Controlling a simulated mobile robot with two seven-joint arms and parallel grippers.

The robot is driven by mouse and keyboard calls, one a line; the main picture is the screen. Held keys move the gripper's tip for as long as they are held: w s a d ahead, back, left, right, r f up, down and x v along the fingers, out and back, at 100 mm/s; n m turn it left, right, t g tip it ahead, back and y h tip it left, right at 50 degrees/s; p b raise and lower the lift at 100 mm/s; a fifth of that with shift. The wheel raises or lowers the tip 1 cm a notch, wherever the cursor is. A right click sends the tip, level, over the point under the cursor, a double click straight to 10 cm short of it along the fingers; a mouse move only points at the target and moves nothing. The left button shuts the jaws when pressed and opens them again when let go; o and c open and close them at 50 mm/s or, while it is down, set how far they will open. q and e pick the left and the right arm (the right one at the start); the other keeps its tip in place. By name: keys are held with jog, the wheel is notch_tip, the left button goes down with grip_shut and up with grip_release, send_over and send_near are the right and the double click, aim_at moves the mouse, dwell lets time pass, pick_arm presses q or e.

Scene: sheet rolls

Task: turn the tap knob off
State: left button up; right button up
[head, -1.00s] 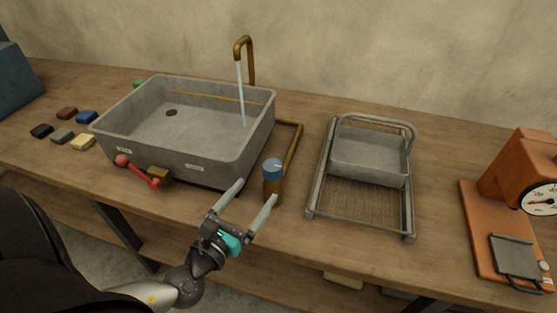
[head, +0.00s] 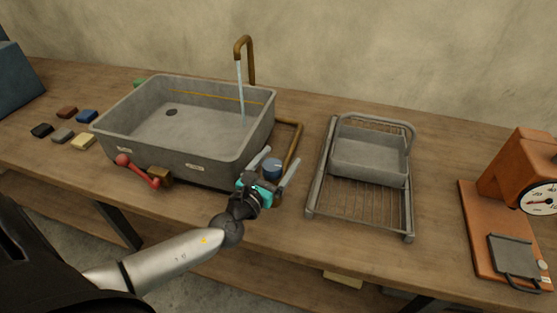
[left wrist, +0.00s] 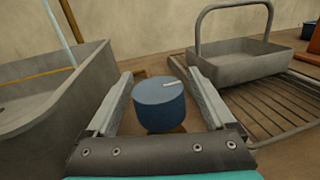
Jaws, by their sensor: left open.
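The tap knob (head: 272,168) is a blue round cap with a pale mark on top, at the right front corner of the sink. In the left wrist view the knob (left wrist: 160,104) stands between my open fingers, with a gap on each side. My left gripper (head: 279,164) is open around the knob, and its fingers reach past either side of it. The brown tap (head: 250,62) rises behind the sink (head: 190,165), and a pale stream of water (head: 241,95) falls into the basin. The knob's base is mostly hidden. My right gripper is not in view.
A wire rack (head: 360,212) with a grey handled basket (head: 368,160) stands close to the right. Several small coloured blocks lie at the left. An orange dial scale (head: 515,180) stands far right.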

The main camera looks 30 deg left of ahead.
pick_arm(q)
jog(key=c, duration=1.4)
